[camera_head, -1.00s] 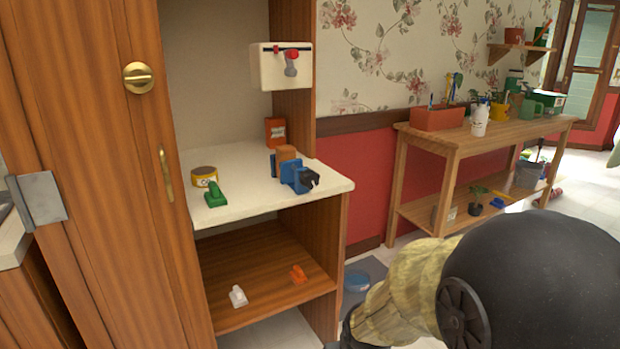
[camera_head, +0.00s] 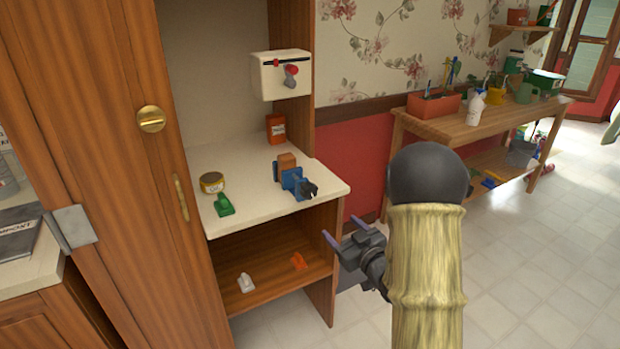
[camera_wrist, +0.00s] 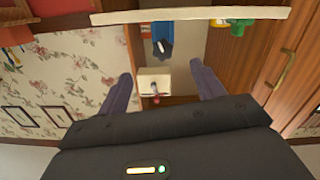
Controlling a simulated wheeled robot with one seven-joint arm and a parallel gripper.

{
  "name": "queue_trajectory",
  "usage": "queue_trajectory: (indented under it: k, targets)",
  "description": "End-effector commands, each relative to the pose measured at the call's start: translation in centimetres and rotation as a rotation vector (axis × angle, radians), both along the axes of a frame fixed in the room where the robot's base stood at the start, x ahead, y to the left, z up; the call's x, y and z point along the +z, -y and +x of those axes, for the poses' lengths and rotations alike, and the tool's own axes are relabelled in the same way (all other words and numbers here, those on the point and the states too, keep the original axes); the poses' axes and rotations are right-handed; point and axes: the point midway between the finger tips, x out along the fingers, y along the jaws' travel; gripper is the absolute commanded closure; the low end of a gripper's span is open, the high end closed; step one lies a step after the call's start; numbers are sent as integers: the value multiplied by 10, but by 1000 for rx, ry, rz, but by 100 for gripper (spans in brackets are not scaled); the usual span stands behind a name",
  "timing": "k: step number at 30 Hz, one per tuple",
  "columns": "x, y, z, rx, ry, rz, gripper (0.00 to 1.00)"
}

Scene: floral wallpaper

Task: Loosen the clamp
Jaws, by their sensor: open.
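A blue clamp (camera_head: 291,179) with a black knob stands near the front right of the cream cabinet counter. An orange-brown block (camera_head: 287,161) is at its back; whether the jaws touch it is hard to tell. In the wrist view, which looks upside down, the clamp (camera_wrist: 158,32) and its dark knob (camera_wrist: 163,48) show at the top, beyond the fingers. My gripper (camera_head: 343,229) is open and empty, in front of the cabinet, below and to the right of the clamp and apart from it. Its two purple fingers also show in the wrist view (camera_wrist: 160,72).
The counter (camera_head: 245,227) also holds a green object (camera_head: 224,205), a round tin (camera_head: 212,183) and an orange box (camera_head: 276,128). A white box with a red knob (camera_head: 281,75) is on the wall above. A lower shelf (camera_head: 262,282) lies beneath.

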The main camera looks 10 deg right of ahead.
Motion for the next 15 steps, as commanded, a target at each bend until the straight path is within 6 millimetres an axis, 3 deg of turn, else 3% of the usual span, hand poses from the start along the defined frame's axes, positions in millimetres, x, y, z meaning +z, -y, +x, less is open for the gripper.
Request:
queue_trajectory:
  k: [3,15]
  targets:
    - [12,1,-1,23,46,17,32]
    - [11,0,1,27,56,20,32]
